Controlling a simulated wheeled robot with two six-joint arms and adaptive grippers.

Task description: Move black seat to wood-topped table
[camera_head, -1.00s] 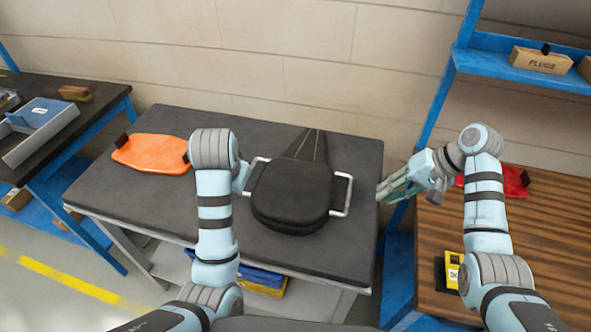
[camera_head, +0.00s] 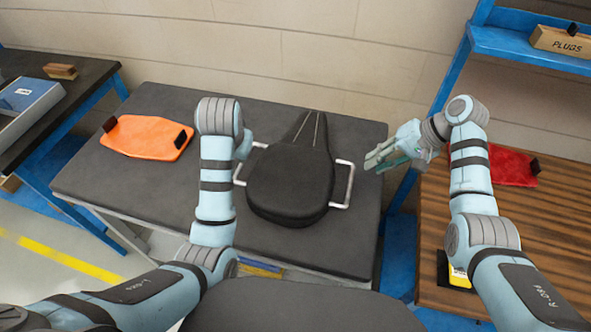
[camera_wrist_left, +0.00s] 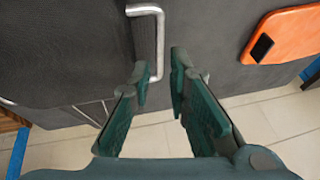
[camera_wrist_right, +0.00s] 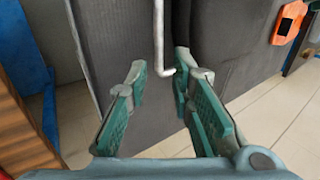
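The black seat (camera_head: 290,182) lies on the dark-topped table (camera_head: 350,235), its narrow end toward the wall. It has a white handle on each side: the left handle (camera_head: 240,172) and the right handle (camera_head: 345,186). My left gripper (camera_wrist_left: 160,75) is open near the left handle; my left arm hides most of it in the head view. My right gripper (camera_head: 370,164) is open to the right of the right handle, which shows between and beyond its fingers in the right wrist view (camera_wrist_right: 159,40). The wood-topped table (camera_head: 435,220) is at the right.
An orange panel with black grips (camera_head: 150,138) lies left of the seat. A red panel (camera_head: 508,165) and a yellow item (camera_head: 458,277) are on the wood-topped table. A blue shelf with a PLUGS box (camera_head: 562,43) stands above it. A gap separates the tables.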

